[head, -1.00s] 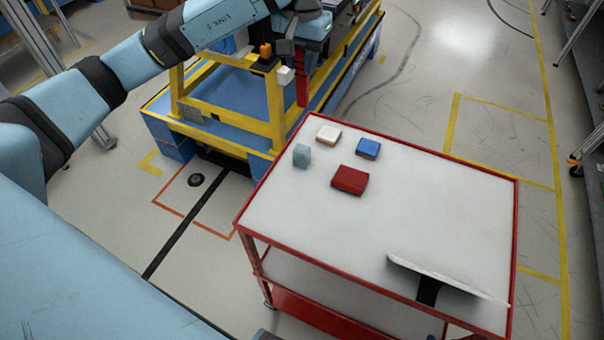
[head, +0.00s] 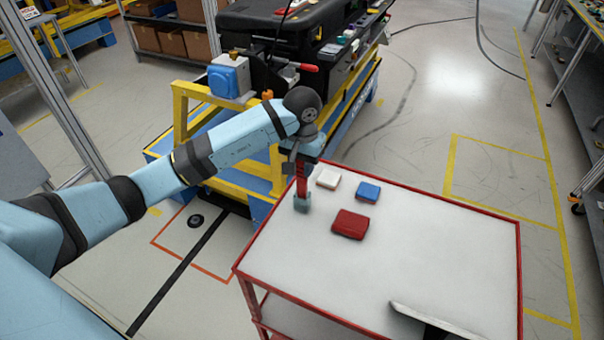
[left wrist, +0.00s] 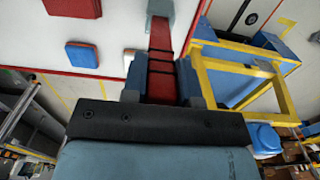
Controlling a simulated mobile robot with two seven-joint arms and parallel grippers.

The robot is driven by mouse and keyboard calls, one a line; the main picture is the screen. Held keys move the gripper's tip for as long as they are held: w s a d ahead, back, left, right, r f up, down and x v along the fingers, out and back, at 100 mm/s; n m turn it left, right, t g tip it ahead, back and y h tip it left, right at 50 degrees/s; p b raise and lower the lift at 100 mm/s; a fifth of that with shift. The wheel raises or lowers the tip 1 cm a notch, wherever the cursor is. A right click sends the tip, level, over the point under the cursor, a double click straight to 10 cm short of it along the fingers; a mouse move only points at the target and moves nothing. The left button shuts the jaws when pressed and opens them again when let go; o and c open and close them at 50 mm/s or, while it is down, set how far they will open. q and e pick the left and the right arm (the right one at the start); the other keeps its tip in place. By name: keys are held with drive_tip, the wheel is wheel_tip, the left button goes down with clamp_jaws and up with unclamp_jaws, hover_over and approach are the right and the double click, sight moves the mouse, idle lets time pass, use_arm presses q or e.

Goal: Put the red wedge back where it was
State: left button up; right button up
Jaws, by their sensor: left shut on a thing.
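The red wedge (head: 301,181) is a long dark red piece, held pointing down by my left gripper (head: 300,163) over the far left corner of the cart. It also shows in the left wrist view (left wrist: 161,76), with dark bands across it, between my left gripper's fingers (left wrist: 162,97). A grey-green block (head: 302,204) stands on the cart right at the wedge's lower end. In the left wrist view the wedge's far end meets or overlaps this block (left wrist: 165,12); I cannot tell whether they touch. My right gripper is not in view.
The red-edged cart (head: 420,245) carries a white box (head: 328,179), a blue box (head: 368,191) and a red box (head: 350,224). A pale slab (head: 440,320) lies at its front right. A yellow-framed blue trolley (head: 232,185) stands behind left. The cart's middle is clear.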

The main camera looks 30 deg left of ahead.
sight(302, 176)
use_arm(q)
wheel_tip(302, 176, down, 3)
drive_tip(key=shift+s+f, duration=0.1)
drive_tip(key=shift+f, duration=0.3)
drive_tip(key=shift+f, duration=0.1)
drive_tip(key=o, duration=0.9)
